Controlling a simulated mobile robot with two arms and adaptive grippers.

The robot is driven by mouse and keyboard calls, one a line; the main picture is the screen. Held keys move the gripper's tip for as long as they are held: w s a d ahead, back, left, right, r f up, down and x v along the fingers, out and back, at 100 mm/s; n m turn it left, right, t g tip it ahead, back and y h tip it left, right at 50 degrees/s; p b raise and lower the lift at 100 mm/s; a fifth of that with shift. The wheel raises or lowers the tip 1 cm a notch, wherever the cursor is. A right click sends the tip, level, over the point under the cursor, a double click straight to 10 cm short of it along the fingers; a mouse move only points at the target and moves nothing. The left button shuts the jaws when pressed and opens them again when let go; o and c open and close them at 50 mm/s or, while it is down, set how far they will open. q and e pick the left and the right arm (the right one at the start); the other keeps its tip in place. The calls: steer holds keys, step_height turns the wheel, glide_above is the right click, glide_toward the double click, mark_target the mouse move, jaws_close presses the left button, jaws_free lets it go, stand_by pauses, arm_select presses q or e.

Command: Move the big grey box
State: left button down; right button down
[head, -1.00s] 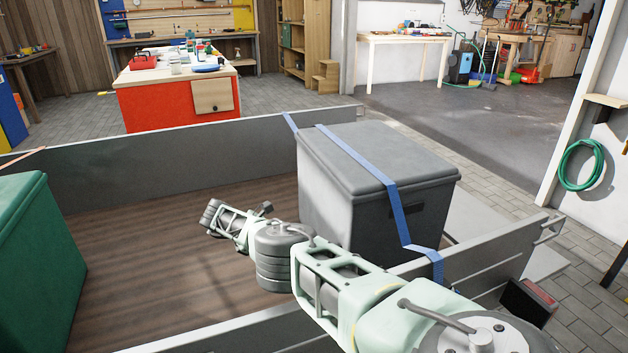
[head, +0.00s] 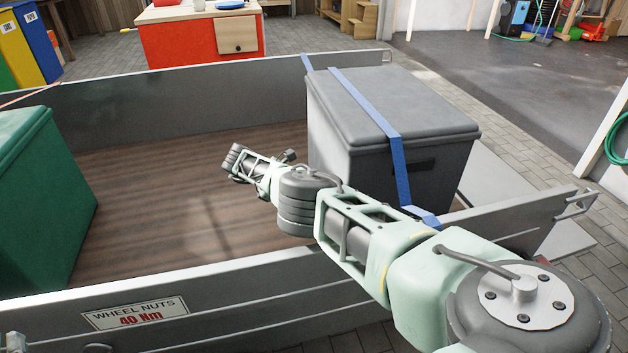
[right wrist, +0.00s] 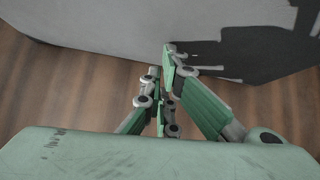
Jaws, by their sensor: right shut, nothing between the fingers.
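The big grey box (head: 385,105) with a lid stands at the right end of the trailer bed, with a blue strap (head: 396,160) over it. My right arm reaches in from the lower right, in front of the box, and its far end is left of the box. My right gripper (right wrist: 162,62) shows in the right wrist view, shut and empty. Its fingers point at the pale side of the grey box (right wrist: 110,28), very close; I cannot tell whether they touch. The gripper's fingers are not clear in the head view.
The trailer's grey side walls (head: 245,275) surround the brown wooden bed (head: 150,215). A green box (head: 40,190) stands at the left. The middle of the bed is bare. A red workbench (head: 195,45) stands beyond the trailer.

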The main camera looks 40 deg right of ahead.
arm_select(q)
steer(key=shift+a, duration=0.1)
